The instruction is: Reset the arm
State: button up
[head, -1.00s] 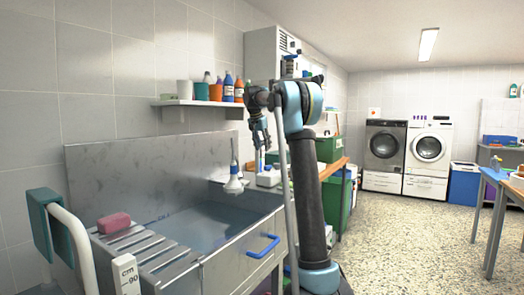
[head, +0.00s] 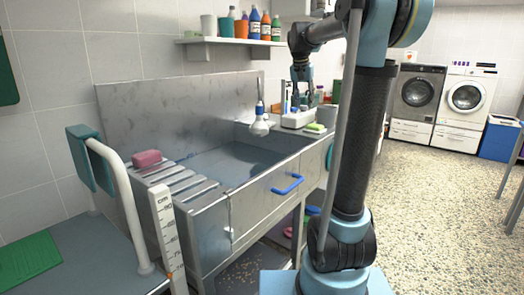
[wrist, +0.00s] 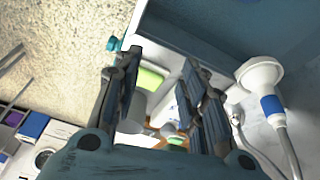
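My arm stands at the right of the head view, with its forearm reaching left toward the far end of the sink. My gripper (head: 302,98) hangs down there, above the ledge behind the basin. In the wrist view the two dark fingers of my gripper (wrist: 162,68) are apart, with nothing held between them. A green-topped sponge (wrist: 150,78) shows beyond the gap, apart from the fingers. The head view shows a similar sponge (head: 316,128) on the ledge.
The steel sink (head: 220,212) stands left of my arm, with a pink soap bar (head: 147,158) on its draining ribs. A white shower head (head: 260,128) is at the basin's far side. Bottles stand on a wall shelf (head: 225,41). Speckled floor (head: 440,210) is open at right.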

jog(key=s+f+n+y, duration=0.1)
jog(key=s+f+n, duration=0.1)
jog(key=s+f, duration=1.3)
jog(key=s+d+f+n+y, duration=0.1)
jog(key=s+f+n, duration=0.2)
jog(key=s+f, duration=1.2)
jog(key=s, duration=0.8)
jog(key=shift+s+f+g, duration=0.25)
jog(key=shift+g, duration=0.15)
jog(key=shift+d, duration=0.1)
jog(key=shift+w+f, duration=0.2)
jog(key=shift+w, duration=0.25)
